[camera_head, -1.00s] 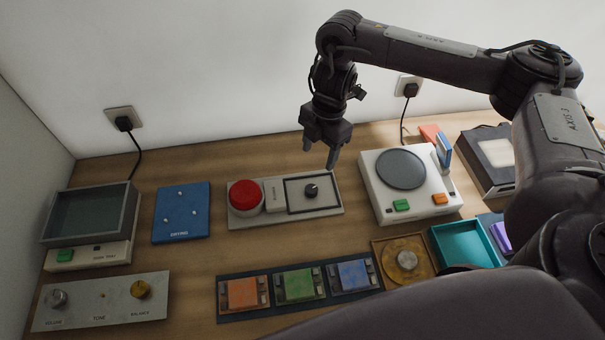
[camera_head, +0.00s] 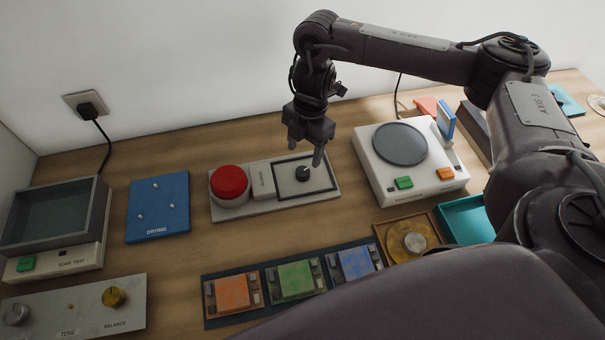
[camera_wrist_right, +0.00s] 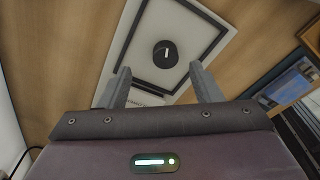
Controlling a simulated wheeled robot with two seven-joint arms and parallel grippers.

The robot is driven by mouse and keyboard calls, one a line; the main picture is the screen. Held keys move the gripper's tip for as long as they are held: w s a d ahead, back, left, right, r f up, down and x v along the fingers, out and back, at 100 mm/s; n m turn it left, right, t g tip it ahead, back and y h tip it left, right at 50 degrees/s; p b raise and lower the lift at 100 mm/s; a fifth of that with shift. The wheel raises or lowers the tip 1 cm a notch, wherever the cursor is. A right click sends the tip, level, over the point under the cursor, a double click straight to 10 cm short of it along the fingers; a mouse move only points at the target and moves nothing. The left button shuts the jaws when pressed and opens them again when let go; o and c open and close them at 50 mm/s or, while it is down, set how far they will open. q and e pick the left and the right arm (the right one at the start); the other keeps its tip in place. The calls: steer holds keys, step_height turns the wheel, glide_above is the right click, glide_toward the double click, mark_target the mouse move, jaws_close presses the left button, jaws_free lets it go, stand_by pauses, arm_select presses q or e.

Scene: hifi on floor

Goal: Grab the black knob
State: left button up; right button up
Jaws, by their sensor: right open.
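The black knob (camera_head: 303,174) sits inside a dark square frame on a pale panel (camera_head: 325,193), to the right of a big red button. In the right wrist view the knob (camera_wrist_right: 165,54) is round with a white mark, beyond the fingertips and between their lines. My right gripper (camera_head: 305,158) is open and empty, just above and behind the knob in the head view. Its two fingers (camera_wrist_right: 163,72) show apart in the wrist view, not touching the knob. My left gripper is not in view.
The red button (camera_head: 230,182) stands left on the same panel. A white turntable-like box (camera_head: 370,171) is close on the right. A blue plate (camera_head: 158,225) lies left. Orange, green and blue modules sit on a dark strip (camera_head: 212,317) in front.

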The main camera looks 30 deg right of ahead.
mark_target(303, 171)
steer(key=f, duration=0.3)
steer(key=s+f, duration=0.1)
steer(key=shift+a+f+b, duration=0.2)
steer(key=shift+a+b, duration=0.15)
steer(key=shift+a, duration=0.05)
steer(key=shift+f, duration=0.45)
steer(key=c, duration=1.1)
